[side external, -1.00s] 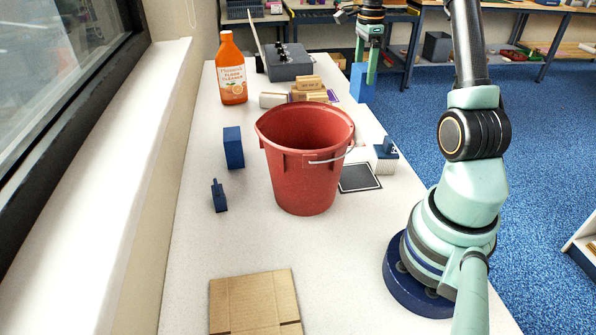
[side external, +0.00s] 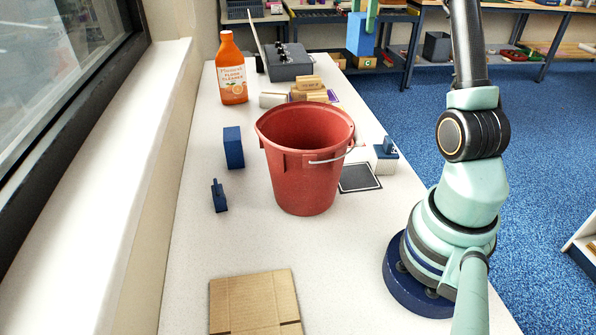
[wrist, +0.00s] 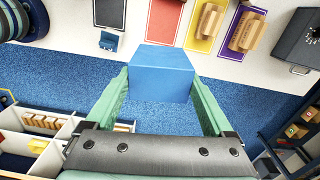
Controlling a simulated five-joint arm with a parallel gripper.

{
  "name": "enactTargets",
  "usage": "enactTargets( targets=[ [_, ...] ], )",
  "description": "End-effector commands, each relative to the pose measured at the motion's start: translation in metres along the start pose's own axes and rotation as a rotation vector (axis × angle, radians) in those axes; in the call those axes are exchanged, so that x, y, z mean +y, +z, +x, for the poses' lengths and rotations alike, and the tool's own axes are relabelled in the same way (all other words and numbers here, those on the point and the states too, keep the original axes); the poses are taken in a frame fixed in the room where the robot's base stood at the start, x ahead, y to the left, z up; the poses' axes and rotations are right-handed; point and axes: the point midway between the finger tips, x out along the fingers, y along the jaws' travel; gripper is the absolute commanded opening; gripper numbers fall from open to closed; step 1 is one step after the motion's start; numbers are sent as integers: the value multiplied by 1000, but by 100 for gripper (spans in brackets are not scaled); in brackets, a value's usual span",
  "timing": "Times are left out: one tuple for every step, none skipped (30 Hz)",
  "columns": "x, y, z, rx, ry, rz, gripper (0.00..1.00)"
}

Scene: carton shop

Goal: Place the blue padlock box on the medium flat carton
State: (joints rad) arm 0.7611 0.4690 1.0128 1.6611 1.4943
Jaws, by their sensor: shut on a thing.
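My gripper (side external: 370,15) is at the top edge of the side view, partly cut off. It is shut on a plain bright blue box (side external: 361,36), taken as the blue padlock box; no marking on it is readable. The wrist view shows the blue box (wrist: 160,72) between my two green fingers. The box is held up in the air beyond the far right part of the table. A flat brown carton (side external: 254,300) lies on the near end of the table, far from my gripper and partly cut off by the frame's bottom edge.
A tall red bucket (side external: 307,165) stands mid-table, between the held box and the carton. A navy box (side external: 233,147) and a small navy object (side external: 219,196) stand left of it. An orange bottle (side external: 232,72) and wooden blocks (side external: 308,88) are behind. Table around the carton is clear.

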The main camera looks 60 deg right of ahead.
Motion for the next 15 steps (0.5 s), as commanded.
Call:
enactTargets(
  targets=[
    [1,12,-2,0,-3,-29,13],
    [2,19,-2,0,-3,-44,13],
    [3,29,-3,0,-3,-68,13],
    [4,37,-3,0,-3,-86,13],
    [6,46,-3,0,-3,-107,13],
    [8,58,-4,0,-3,-135,13],
    [10,67,-4,0,-3,-159,13],
    [13,78,-5,0,-3,-186,13],
    [18,93,-5,0,-2,-223,13],
    [21,105,-6,0,-3,-252,13],
    [26,117,-6,0,-3,-284,13],
    [32,135,-7,0,-3,-329,13],
    [38,148,-8,0,-4,-365,13],
    [44,162,-8,0,-4,-401,13],
    [54,180,-9,0,-4,-450,13]
  ],
)
